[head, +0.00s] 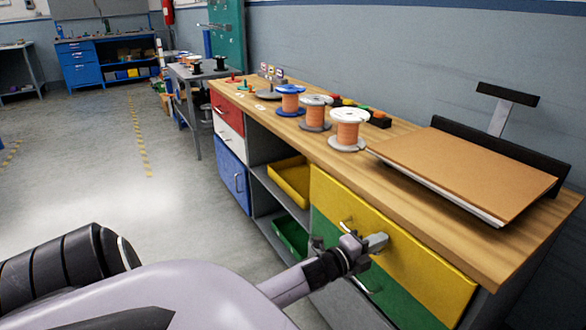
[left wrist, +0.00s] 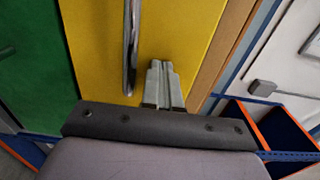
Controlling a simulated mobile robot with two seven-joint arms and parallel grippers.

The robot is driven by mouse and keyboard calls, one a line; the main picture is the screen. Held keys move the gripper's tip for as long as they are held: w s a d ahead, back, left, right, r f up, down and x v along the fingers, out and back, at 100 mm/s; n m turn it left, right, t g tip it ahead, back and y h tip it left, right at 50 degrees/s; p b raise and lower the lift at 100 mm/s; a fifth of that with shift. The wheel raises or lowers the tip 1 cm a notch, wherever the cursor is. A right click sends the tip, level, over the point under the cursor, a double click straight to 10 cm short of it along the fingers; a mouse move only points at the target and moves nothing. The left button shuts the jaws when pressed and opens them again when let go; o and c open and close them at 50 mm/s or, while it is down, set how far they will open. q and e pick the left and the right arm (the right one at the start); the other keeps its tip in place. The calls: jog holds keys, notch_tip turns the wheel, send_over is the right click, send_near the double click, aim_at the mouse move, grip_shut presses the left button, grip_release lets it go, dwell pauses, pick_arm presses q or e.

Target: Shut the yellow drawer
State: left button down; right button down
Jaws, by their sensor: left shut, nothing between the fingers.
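The yellow drawer (head: 425,263) is in the workbench, just under the wooden top at the right in the head view. Its front lies close along the bench edge, and I see no open gap above it. Its metal handle (head: 347,224) is partly covered by my left gripper (head: 377,243), which is shut and empty in front of the yellow face. In the left wrist view the shut fingers (left wrist: 160,72) point at the yellow front (left wrist: 190,30), beside the handle bar (left wrist: 131,45). I cannot tell whether they touch it. My right gripper is not in view.
A green drawer (head: 395,300) is below the yellow one. Open shelves hold a yellow bin (head: 290,182) and a green bin (head: 290,236). Spools (head: 347,130) and a board (head: 460,165) stand on the bench top. The floor to the left (head: 120,170) is clear.

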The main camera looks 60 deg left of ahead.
pick_arm(q)
jog(key=shift+w+r, duration=0.25)
jog(key=shift+w, duration=0.7)
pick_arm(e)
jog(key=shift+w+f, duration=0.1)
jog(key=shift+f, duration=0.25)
pick_arm(q)
jog(key=shift+s, duration=0.1)
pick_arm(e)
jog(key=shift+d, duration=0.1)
